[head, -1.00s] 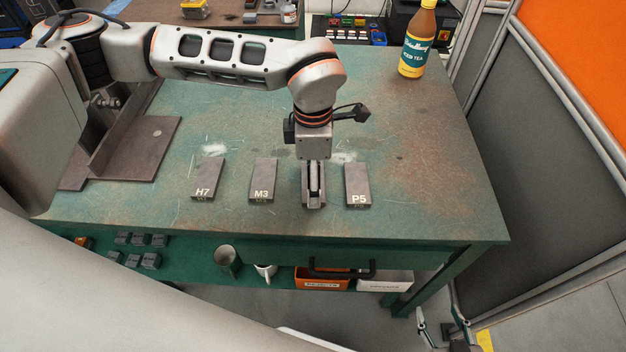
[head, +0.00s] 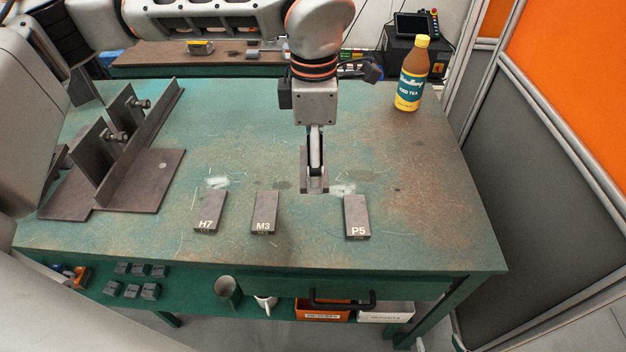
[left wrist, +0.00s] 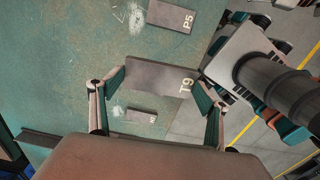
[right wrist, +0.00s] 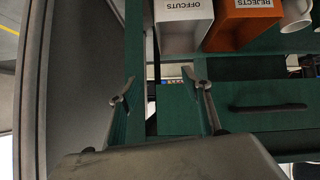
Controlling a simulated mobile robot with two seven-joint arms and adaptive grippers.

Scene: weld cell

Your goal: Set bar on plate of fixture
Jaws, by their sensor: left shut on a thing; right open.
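A flat grey bar marked T9 (left wrist: 155,76) is between the fingers of my left gripper (left wrist: 160,84) in the left wrist view. In the head view this gripper (head: 314,172) points down over the table between bars M3 and P5, shut on the bar; the fingers hide much of it. The fixture (head: 137,150) stands at the table's left, a brown steel upright wall with clamps. Its flat plate (head: 152,182) looks bare in the part that shows. My right gripper (right wrist: 158,82) is open and empty in the right wrist view, facing the table's front; I cannot make it out in the head view.
Bars H7 (head: 210,212), M3 (head: 265,212) and P5 (head: 356,215) lie on the green table (head: 430,215). An iced tea bottle (head: 411,75) stands at the back right. Offcuts (right wrist: 183,28) and rejects (right wrist: 240,25) bins sit under the table near a drawer handle (right wrist: 268,107).

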